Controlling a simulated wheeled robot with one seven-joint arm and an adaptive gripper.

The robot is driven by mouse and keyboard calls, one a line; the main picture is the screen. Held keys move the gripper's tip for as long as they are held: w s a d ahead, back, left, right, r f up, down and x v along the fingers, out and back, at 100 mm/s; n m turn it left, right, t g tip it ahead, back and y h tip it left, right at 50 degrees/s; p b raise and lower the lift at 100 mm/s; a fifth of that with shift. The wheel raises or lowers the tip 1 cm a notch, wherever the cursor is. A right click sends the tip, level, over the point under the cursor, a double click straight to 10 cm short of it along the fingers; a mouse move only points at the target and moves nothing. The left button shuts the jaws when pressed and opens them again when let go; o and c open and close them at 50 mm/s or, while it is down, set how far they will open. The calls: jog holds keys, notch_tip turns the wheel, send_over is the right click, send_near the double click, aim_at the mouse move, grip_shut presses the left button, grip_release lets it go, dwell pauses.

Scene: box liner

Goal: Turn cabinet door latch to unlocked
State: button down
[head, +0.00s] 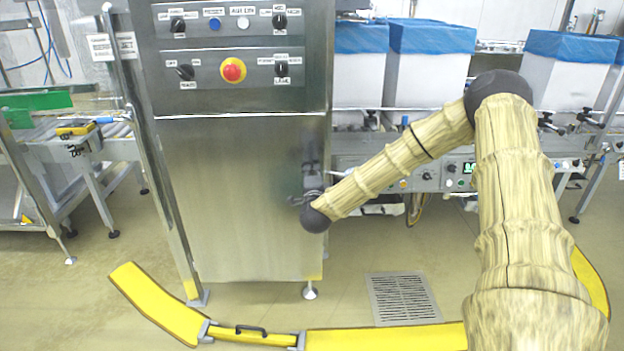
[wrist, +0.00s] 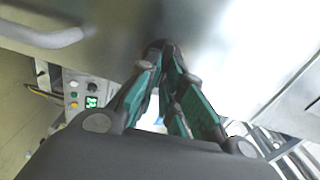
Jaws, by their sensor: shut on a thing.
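The steel cabinet door (head: 235,190) stands below the control panels in the head view, and its brushed surface fills much of the wrist view (wrist: 225,40). My gripper (head: 311,172) is at the door's right edge, about mid-height. In the wrist view its green-padded fingers (wrist: 165,52) converge at the tips against the door. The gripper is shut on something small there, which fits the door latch. The latch is mostly hidden by the fingers, so its turned position cannot be told.
A red emergency button (head: 232,70) and several switches sit above the door. A grey curved bar (wrist: 45,35) shows at the wrist view's upper left. A yellow floor barrier (head: 385,338) runs in front. Box-lining machinery with blue-lined boxes (head: 432,65) stands behind my arm.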

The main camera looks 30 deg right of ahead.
jog(key=shift+f+m+b, duration=0.15)
jog(key=shift+m+b, duration=0.15)
jog(key=shift+m, duration=0.3)
jog(key=c, duration=1.6)
grip_release()
jog(key=shift+s+d, duration=0.1)
jog(key=shift+d, duration=0.05)
jog(key=shift+o, duration=0.2)
jog(key=v, duration=1.2)
